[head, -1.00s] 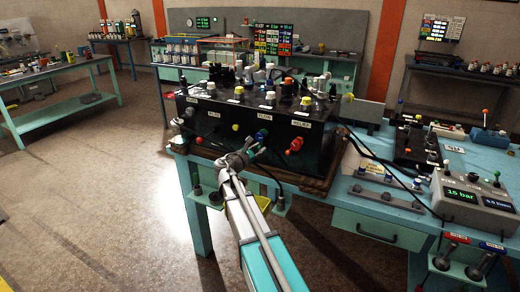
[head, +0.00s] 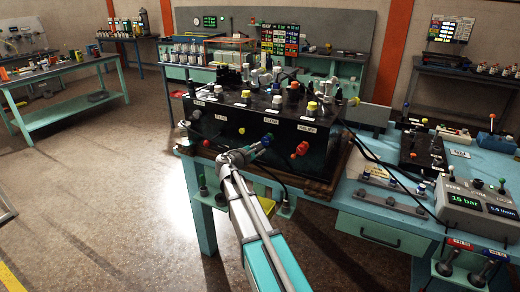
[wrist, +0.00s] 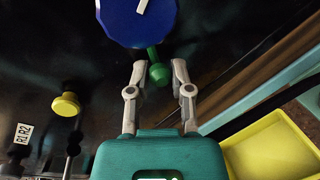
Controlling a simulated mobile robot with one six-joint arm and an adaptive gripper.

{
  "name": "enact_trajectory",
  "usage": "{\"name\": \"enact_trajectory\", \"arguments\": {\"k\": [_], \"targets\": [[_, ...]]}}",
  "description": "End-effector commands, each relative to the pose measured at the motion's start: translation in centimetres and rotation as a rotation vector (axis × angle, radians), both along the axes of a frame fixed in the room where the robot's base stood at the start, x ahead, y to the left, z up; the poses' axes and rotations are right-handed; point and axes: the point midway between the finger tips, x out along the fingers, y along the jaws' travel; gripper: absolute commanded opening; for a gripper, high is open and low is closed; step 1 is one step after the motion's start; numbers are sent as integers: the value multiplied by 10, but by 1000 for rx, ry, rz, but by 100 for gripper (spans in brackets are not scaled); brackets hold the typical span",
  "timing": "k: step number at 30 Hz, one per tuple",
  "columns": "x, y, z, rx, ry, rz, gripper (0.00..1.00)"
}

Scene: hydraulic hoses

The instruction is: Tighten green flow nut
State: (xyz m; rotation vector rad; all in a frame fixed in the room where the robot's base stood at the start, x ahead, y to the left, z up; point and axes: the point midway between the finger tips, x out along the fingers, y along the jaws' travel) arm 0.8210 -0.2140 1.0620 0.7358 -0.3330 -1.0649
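In the wrist view the green flow nut (wrist: 158,74) is a small green knob on a stem, just below a large blue knob (wrist: 138,18) with a white mark. My gripper (wrist: 159,68) is open. Its two grey fingertips are on either side of the nut, with a dark gap visible on each side. In the head view my gripper (head: 252,153) is at the front face of the black block (head: 330,150), just left of and below the blue knob (head: 267,140). I cannot make out the green nut there.
A yellow knob (wrist: 66,104) sits left of my gripper. A yellow tray (wrist: 268,152) lies at lower right in the wrist view. A red knob (head: 300,150) sticks out to the right on the block. A grey display box (head: 470,207) reads 15 bar.

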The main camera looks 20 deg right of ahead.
Motion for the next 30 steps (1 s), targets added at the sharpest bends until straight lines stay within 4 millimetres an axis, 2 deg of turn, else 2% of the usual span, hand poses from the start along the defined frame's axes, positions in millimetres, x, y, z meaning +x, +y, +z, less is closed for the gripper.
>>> {"name": "enact_trajectory", "arguments": {"k": [1,4,5,20,30], "targets": [[0,0,0,0,0,0,41],[0,0,0,0,1,0,60],[0,0,0,0,1,0,62],[-1,-1,-1,-11,13,0,62],[-8,-6,-7,-101,128,0,62]]}}
